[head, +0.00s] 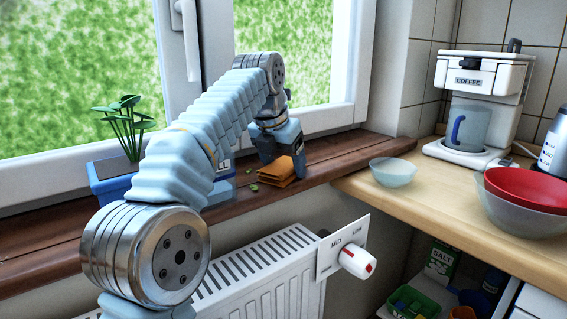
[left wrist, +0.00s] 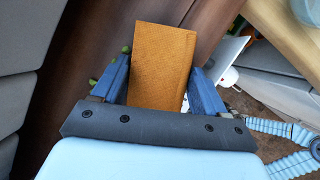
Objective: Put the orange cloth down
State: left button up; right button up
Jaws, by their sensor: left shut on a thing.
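The orange cloth (head: 278,172) is a folded square at the windowsill, right of the plant pot. My left gripper (head: 280,160) points down at it from above, its fingers at the cloth. In the left wrist view the cloth (left wrist: 160,65) lies between the two blue fingers of the left gripper (left wrist: 163,85), and the gripper is shut on it. The cloth is low over the wooden windowsill (head: 335,158); I cannot tell whether it rests on the wood. My right gripper is not seen.
A blue pot with a plant (head: 122,172) stands on the sill, partly behind my left arm. Small green leaves (head: 254,187) lie beside the cloth. A radiator (head: 262,270) with a white knob is below. A glass bowl (head: 392,171) stands on the counter. The sill right of the cloth is clear.

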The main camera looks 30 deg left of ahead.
aim_at(278, 167)
pick_arm(q)
jog(key=shift+s+f, duration=0.1)
jog(key=shift+f, duration=0.45)
jog(key=o, duration=0.9)
jog(key=shift+d+f, duration=0.1)
jog(key=shift+f, duration=0.05)
jog(key=shift+o, duration=0.2)
jog(key=shift+b, duration=0.3)
jog(key=shift+r, duration=0.25)
jog(key=v, duration=0.4)
jog(key=p+v, duration=0.1)
jog(key=v, duration=0.1)
jog(key=shift+r, duration=0.45)
jog(key=shift+v, duration=0.8)
